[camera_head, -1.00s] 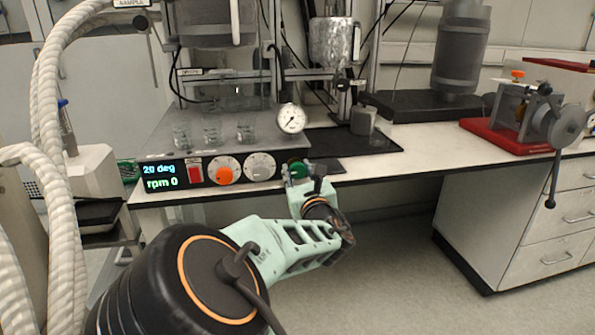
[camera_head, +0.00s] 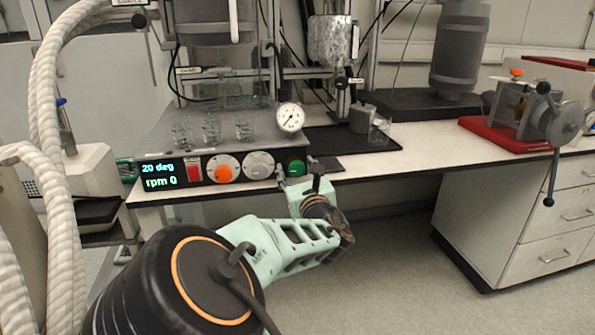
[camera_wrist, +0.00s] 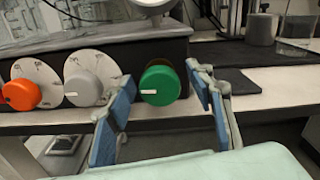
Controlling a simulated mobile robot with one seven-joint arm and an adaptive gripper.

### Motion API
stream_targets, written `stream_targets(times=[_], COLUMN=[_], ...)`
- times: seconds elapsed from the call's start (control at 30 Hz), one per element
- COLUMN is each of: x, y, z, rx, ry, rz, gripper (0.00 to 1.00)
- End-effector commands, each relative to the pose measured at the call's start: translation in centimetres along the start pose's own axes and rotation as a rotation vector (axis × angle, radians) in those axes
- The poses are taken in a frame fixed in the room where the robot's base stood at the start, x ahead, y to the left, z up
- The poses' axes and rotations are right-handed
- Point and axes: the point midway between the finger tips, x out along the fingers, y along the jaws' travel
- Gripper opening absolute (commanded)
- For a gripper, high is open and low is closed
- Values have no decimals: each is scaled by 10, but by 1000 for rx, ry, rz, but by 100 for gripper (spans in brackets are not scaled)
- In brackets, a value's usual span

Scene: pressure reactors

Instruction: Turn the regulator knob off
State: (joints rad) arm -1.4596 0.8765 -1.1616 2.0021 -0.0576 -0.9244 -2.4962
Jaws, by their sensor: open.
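The control panel (camera_head: 198,185) on the bench front has an orange knob (camera_head: 224,173), a grey knob (camera_head: 258,165) and a green knob (camera_head: 296,168); the labels do not show which is the regulator. In the wrist view the green knob (camera_wrist: 160,85) lies ahead between the blue finger pads, its white mark pointing left. The grey knob (camera_wrist: 84,88) and orange knob (camera_wrist: 20,95) are to the left of the fingers. My gripper (camera_wrist: 165,100) is open and empty, apart from the green knob. In the head view my gripper (camera_head: 298,180) is just below and in front of it.
A red switch (camera_head: 194,171) and a display reading 20 deg, rpm 0 sit left of the knobs. A pressure gauge (camera_head: 290,117) and small glass beakers (camera_head: 211,128) stand above the panel. The bench edge runs just below the knobs. A red-based clamp device (camera_head: 505,133) stands at right.

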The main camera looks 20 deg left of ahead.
Motion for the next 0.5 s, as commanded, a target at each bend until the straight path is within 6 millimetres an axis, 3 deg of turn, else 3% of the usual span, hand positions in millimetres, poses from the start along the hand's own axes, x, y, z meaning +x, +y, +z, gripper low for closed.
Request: stream_targets(times=[0.17,0.5], x=[-11,-72], y=[0,1], z=[0,0], rx=[1,1], ry=[1,1], rz=[0,2], gripper=[49,49])
